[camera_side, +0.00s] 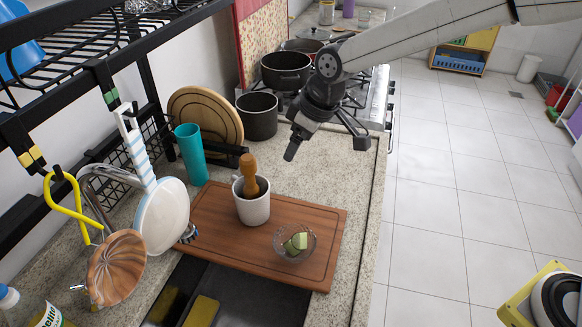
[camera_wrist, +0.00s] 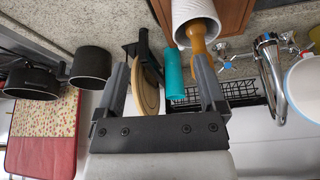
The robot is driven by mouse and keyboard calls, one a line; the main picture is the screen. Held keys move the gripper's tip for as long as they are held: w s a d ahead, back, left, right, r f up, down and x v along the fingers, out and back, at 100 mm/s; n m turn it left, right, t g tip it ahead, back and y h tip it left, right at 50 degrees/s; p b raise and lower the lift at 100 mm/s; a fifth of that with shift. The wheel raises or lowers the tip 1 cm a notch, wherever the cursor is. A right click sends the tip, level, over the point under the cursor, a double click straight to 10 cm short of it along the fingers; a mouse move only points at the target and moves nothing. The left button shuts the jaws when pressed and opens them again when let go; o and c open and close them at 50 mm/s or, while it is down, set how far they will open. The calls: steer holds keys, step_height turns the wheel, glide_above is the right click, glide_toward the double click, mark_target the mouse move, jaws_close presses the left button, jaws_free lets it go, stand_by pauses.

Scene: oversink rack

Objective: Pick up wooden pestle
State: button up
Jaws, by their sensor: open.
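The wooden pestle (camera_side: 249,175) stands upright in a white mortar (camera_side: 253,206), its knobbed end rising above the rim. The mortar sits on a brown cutting board (camera_side: 209,226). In the wrist view the pestle (camera_wrist: 196,38) leans out of the white mortar (camera_wrist: 189,10), near the right finger. My gripper (camera_side: 325,146) is open and empty. It is above the counter, up and to the right of the pestle, apart from it. In the wrist view my gripper (camera_wrist: 164,83) shows its two fingers spread wide.
A glass bowl with green pieces (camera_side: 295,242) stands on the board, right of the mortar. A teal cup (camera_side: 191,154), a round wooden board (camera_side: 214,117) and dark pots (camera_side: 258,116) stand behind. A black rack (camera_side: 150,75) and hanging pans (camera_side: 162,215) are at left.

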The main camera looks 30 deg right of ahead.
mark_target(249, 158)
steer(key=a, duration=0.2)
steer(key=w+a+r+n, duration=0.1)
steer(key=a, duration=0.2)
steer(key=w+a+n, duration=0.1)
steer(key=a, duration=0.1)
steer(key=shift+a+r+y, duration=0.3)
steer(key=shift+y, duration=0.1)
steer(key=shift+x, duration=3.9)
steer(key=shift+a, duration=0.1)
jaws_close()
